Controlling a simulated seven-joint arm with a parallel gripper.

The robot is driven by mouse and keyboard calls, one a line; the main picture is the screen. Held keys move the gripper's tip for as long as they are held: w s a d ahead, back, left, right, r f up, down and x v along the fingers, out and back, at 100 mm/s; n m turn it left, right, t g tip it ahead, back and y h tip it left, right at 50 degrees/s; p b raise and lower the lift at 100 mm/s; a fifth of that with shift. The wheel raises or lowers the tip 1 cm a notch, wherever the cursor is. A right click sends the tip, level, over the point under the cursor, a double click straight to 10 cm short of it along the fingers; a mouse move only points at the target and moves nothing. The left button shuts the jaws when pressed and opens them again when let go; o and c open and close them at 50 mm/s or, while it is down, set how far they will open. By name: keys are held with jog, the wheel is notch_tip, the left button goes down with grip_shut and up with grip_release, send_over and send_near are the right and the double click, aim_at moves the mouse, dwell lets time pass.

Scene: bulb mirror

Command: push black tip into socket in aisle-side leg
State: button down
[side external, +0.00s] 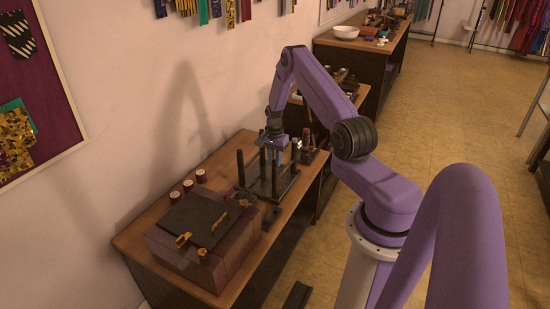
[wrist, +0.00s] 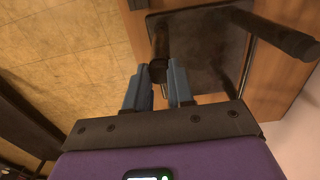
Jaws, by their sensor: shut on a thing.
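A dark frame (side external: 254,187) with a flat panel and several upright dark legs stands on the wooden table. It also shows in the wrist view (wrist: 200,50). My gripper (side external: 283,156) is over the aisle side of the frame, pointing down. In the wrist view, its blue fingers (wrist: 160,72) are close together around a small round black piece, the black tip (wrist: 158,71). A dark leg (wrist: 160,42) lies in line with it. I cannot tell whether the tip is seated in the leg, and the socket is hidden. Another leg (wrist: 275,34) stands clear to the right.
A dark box (side external: 200,233) with gold-coloured fittings and a few small spools (side external: 188,185) stand on the nearer part of the table. Small bottles (side external: 308,150) stand just beyond the frame. Tiled floor (side external: 440,110) lies open on the aisle side.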

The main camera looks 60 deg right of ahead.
aim_at(274, 161)
jog(key=c, duration=0.9)
grip_release()
jog(key=shift+f, duration=0.1)
notch_tip(274, 161, up, 18)
jog(key=shift+w+f, duration=0.15)
jog(key=shift+f, duration=0.1)
